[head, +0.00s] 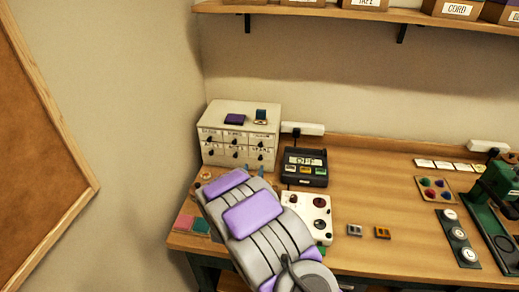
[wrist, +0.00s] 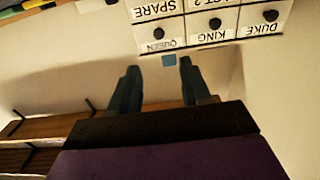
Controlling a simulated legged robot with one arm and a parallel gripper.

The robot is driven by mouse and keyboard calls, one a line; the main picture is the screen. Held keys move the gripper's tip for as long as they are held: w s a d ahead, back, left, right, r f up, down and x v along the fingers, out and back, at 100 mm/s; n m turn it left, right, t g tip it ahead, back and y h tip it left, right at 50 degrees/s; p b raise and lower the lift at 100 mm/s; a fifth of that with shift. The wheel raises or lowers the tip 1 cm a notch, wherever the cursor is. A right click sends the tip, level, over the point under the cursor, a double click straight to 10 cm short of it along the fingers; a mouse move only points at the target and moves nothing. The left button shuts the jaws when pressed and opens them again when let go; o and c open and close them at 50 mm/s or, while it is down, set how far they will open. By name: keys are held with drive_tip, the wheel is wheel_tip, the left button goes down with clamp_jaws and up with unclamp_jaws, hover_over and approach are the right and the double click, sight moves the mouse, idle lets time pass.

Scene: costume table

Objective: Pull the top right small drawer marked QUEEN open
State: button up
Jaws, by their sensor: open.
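The white drawer cabinet (head: 213,112) stands at the back left of the table, with rows of small labelled drawers. The wrist view is upside down. There the QUEEN drawer (wrist: 174,43) is at the lower left of the cabinet face, next to KING (wrist: 207,38). Its dark round knob (wrist: 158,34) shows, and the drawer looks shut. My gripper (head: 254,169) is in front of the cabinet's lower right part in the head view. In the wrist view, my gripper's (wrist: 158,68) two dark fingers are apart and empty, pointing toward the QUEEN knob without visible contact.
A dark purple item (head: 234,119) and a small blue-topped item (head: 261,116) lie on the cabinet. A dark device (head: 305,178) stands close to its right. A white panel with knobs (head: 318,206) sits beside my arm. A wall shelf (head: 320,11) runs above.

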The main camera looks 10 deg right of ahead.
sight(260, 146)
drive_tip(key=b+x, duration=0.1)
drive_tip(key=x, duration=1.2)
drive_tip(key=shift+f, duration=0.2)
drive_tip(key=shift+w+d+r+b, duration=0.1)
drive_tip(key=shift+w+d+b, duration=0.2)
drive_tip(key=shift+w, duration=0.35)
drive_tip(key=shift+a, duration=0.1)
drive_tip(key=shift+c, duration=0.4)
clamp_jaws()
